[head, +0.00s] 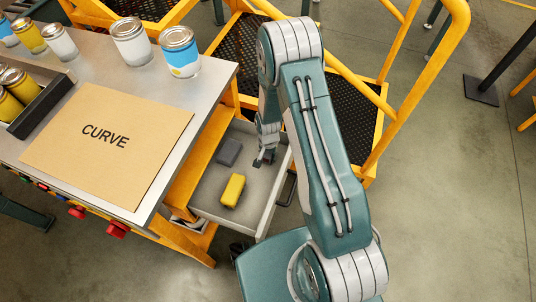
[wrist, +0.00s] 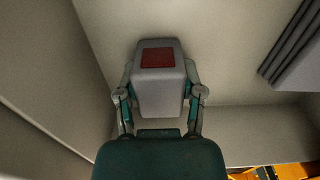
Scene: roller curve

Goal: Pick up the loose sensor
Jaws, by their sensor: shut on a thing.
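A light grey block with a dark red square on its face, which looks like the loose sensor (wrist: 160,95), sits between my fingers in the wrist view. My gripper (wrist: 160,100) is shut on it, one finger against each side. In the head view my gripper (head: 264,158) reaches down into the open grey drawer (head: 262,200), near its right wall. The sensor cannot be made out clearly there. Whether it still touches the drawer floor I cannot tell.
A yellow block (head: 232,190) and a dark grey block (head: 229,152) lie in the drawer. Drawer walls rise close around my gripper. The metal table (head: 215,80) with cans and a "CURVE" board (head: 105,150) stands left. Yellow railings (head: 400,110) stand behind.

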